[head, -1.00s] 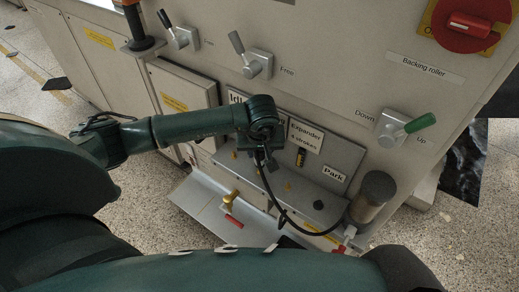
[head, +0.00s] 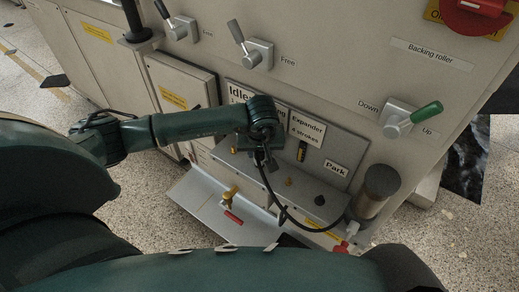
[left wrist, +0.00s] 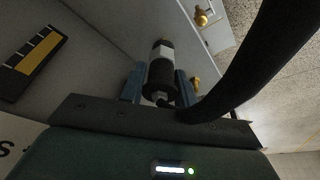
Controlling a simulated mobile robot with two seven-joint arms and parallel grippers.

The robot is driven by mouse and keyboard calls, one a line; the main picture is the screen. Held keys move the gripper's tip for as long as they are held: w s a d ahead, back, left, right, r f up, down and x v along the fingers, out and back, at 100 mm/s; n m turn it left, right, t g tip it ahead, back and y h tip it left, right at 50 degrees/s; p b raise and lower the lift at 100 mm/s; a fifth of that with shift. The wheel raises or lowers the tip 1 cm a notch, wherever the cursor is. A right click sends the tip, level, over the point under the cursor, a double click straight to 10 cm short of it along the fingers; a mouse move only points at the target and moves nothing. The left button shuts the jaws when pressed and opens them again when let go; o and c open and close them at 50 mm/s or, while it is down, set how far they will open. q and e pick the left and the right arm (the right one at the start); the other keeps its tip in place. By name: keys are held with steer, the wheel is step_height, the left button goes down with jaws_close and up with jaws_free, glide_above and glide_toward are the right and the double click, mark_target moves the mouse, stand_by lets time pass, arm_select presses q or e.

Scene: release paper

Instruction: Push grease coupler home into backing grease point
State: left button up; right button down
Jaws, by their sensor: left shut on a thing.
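My left gripper (head: 262,157) reaches in from the left to the grease panel and is shut on the grease coupler. In the left wrist view the coupler (left wrist: 161,68) is a black cylinder with a pale band, between the fingertips (left wrist: 160,85). The black hose (head: 272,195) runs from the gripper to the pump at lower right. The Backing label (head: 280,115) is partly covered by my arm. The backing grease point is hidden, so I cannot tell whether the coupler touches it. Other brass points show beside the gripper (head: 288,182) and in the left wrist view (left wrist: 203,17).
The Idler label (head: 238,92), Expander label (head: 307,129) and Park label (head: 335,168) mark the panel. Levers project from the cabinet above.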

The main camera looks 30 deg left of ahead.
arm_select(q)
steer(key=shift+f+b, duration=0.45)
steer(key=shift+f, duration=0.1)
arm_select(e)
steer(key=shift+f, duration=0.55)
arm_select(q)
steer(key=o, duration=1.2)
steer(key=shift+o, duration=0.2)
steer(key=shift+p+v, duration=0.35)
steer(key=shift+v, duration=0.55)
steer(key=p+v, duration=0.2)
steer(key=v, duration=0.9)
steer(key=shift+r, duration=0.2)
arm_select(e)
steer(key=shift+w+a+r, duration=0.1)
steer(key=shift+a+r, duration=0.1)
steer(key=shift+r, duration=1.25)
